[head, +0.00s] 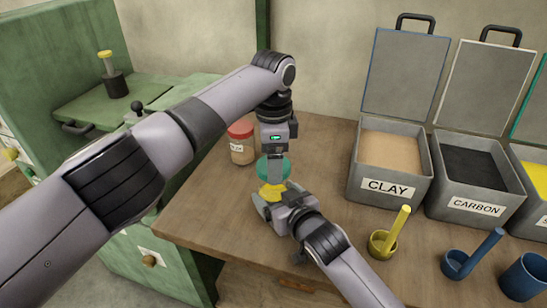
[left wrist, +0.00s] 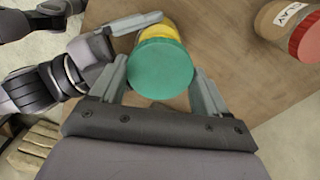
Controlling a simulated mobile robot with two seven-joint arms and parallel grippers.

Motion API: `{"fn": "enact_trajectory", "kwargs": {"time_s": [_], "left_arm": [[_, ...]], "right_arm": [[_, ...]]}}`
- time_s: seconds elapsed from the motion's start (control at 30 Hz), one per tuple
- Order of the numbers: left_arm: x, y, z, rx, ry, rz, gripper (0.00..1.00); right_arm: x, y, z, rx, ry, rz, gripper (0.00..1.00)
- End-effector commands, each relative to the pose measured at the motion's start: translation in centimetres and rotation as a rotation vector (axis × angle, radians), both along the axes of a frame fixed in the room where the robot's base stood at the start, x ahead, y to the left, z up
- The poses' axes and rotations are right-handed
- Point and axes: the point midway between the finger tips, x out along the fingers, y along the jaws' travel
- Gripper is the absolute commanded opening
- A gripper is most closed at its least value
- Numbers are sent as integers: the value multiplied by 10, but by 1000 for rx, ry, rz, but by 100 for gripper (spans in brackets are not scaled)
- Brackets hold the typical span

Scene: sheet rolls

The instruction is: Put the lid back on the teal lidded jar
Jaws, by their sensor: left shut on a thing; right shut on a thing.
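The teal lid (head: 274,168) is a round disc held between the fingers of my left gripper (head: 276,160), which points down from above. In the left wrist view the lid (left wrist: 160,68) sits between both fingertips. The yellow jar body (head: 270,190) is directly below the lid, above or on the front of the table. My right gripper (head: 272,197) is shut around it from the front. In the left wrist view the yellow body (left wrist: 160,32) shows past the lid's edge. I cannot tell whether lid and jar touch; the rim is hidden.
A red-lidded jar labelled CLAY (head: 241,143) stands close behind left. Open grey bins labelled CLAY (head: 388,187) and CARBON (head: 477,208) stand at the right. A yellow scoop (head: 383,244), a blue scoop (head: 455,265) and a blue cup (head: 523,279) are in front. Table between is clear.

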Motion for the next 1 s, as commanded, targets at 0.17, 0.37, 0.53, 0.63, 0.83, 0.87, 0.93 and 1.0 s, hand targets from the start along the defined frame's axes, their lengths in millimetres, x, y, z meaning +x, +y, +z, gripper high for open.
{"fn": "enact_trajectory", "kwargs": {"time_s": [0.17, 0.37, 0.53, 0.63, 0.83, 0.87, 0.93, 1.0], "left_arm": [[0, 0, -6, -1, 0, -1, 47], [0, 0, -6, -1, 0, -1, 47], [0, 0, -5, -1, 0, -1, 47], [0, 0, -7, -1, 1, -1, 47], [-1, -1, -18, -1, 2, 0, 47], [-1, -1, -20, -2, 2, 0, 47], [-1, -1, -23, -1, 1, 1, 47], [0, -1, -24, -1, 0, 1, 47]], "right_arm": [[0, 0, 0, 0, 1, 0, 26], [0, 0, 0, 0, 1, 0, 26], [0, 0, 0, 0, 1, 0, 26], [0, 0, 0, 0, 1, 0, 26], [0, 0, 0, 0, 1, 0, 26], [0, 0, 0, 0, 1, 0, 26], [0, 0, 0, 0, 1, 0, 26], [0, 0, 0, 0, 1, 0, 26]]}}
